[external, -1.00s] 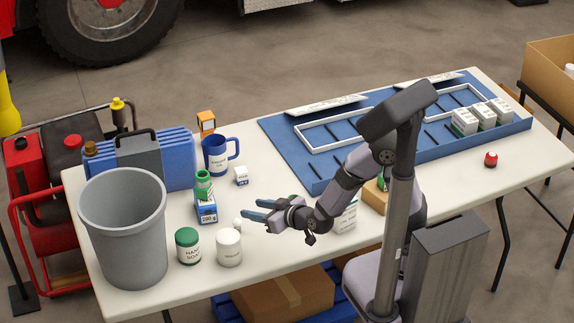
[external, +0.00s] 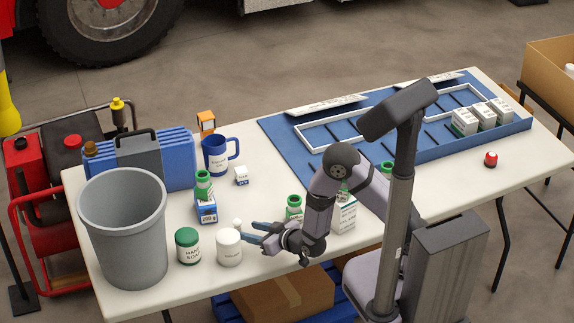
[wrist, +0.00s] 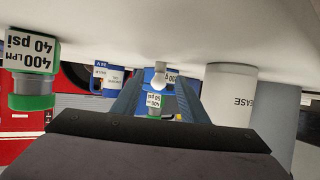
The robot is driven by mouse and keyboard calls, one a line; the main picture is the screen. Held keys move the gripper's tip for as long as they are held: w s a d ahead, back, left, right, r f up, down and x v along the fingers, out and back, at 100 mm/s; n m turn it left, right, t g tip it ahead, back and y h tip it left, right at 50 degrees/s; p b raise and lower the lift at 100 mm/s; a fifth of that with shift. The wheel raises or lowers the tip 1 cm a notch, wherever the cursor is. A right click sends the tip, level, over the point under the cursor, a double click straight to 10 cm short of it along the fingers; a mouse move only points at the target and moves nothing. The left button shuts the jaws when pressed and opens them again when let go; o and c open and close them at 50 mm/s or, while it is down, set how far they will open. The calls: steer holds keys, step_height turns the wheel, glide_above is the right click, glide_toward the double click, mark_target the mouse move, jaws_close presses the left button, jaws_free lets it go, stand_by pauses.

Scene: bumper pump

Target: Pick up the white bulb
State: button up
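The white bulb (external: 237,222) is small and stands on the table just behind the white lidded jar (external: 229,246). In the wrist view, which is upside down, the bulb (wrist: 160,73) shows beyond my fingers, in line with the gap between them. My gripper (external: 250,231) is low over the table, right of the bulb, with its fingers pointing left toward it. The fingers are apart and nothing is held between them. Whether a fingertip is level with the bulb is hard to tell.
A green-lidded jar (external: 187,246) and a grey bin (external: 124,228) stand left of the white jar. A green-topped item (external: 294,207) stands close behind my gripper.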

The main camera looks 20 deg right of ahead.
mark_target(241, 227)
steer(key=shift+r+p+x, duration=0.1)
steer(key=shift+p+x, duration=0.15)
steer(key=shift+x, duration=1.05)
steer(key=shift+r+p+x, duration=0.15)
steer(key=shift+p+x, duration=0.05)
steer(key=shift+x, duration=1.1)
steer(key=c, duration=0.8)
